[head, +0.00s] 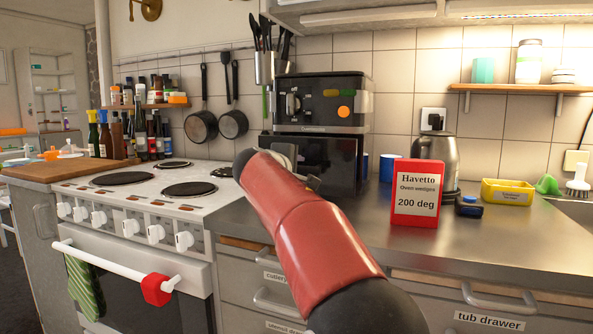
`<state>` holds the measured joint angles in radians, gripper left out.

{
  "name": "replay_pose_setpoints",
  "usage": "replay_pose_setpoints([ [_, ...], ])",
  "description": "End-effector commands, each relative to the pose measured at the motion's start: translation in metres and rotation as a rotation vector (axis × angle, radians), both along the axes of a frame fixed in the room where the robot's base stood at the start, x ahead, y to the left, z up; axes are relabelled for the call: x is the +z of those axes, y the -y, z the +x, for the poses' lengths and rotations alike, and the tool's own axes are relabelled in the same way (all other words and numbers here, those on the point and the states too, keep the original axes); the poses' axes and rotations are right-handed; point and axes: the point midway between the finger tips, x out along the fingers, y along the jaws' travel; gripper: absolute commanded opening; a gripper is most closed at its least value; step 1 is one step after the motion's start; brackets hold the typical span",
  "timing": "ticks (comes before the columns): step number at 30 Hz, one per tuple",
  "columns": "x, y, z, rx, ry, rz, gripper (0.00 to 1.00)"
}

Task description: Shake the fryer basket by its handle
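The black fryer (322,102) stands on the steel counter against the tiled wall, with a dial and an orange dot on its upper front. Below is a dark glossy front, which I take to be the fryer basket (338,160). I cannot tell whether it is pulled out. My gripper (285,156) is at the end of the arm, in front of the basket's left part. Only small grey bits of it show past the arm. Its fingers are hidden, so its grip on the handle cannot be seen.
The white cooker (140,190) is left of the fryer, with a red block (157,289) on its oven rail. To the right are a red recipe card (415,193), a kettle (437,160), a blue mug (388,167) and a yellow tub (507,191). The front right counter is clear.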

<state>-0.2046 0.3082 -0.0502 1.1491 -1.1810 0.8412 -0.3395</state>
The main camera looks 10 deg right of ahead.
Motion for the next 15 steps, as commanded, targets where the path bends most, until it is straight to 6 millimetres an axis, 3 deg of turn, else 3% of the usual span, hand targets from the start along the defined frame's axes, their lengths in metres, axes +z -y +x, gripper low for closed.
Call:
replay_pose_setpoints([
  [8, 0.001, -0.003, -0.004, 0.001, 0.002, 0.0, 0.37],
  [15, 0.008, -0.026, -0.035, 0.004, 0.002, 0.001, 0.37],
])
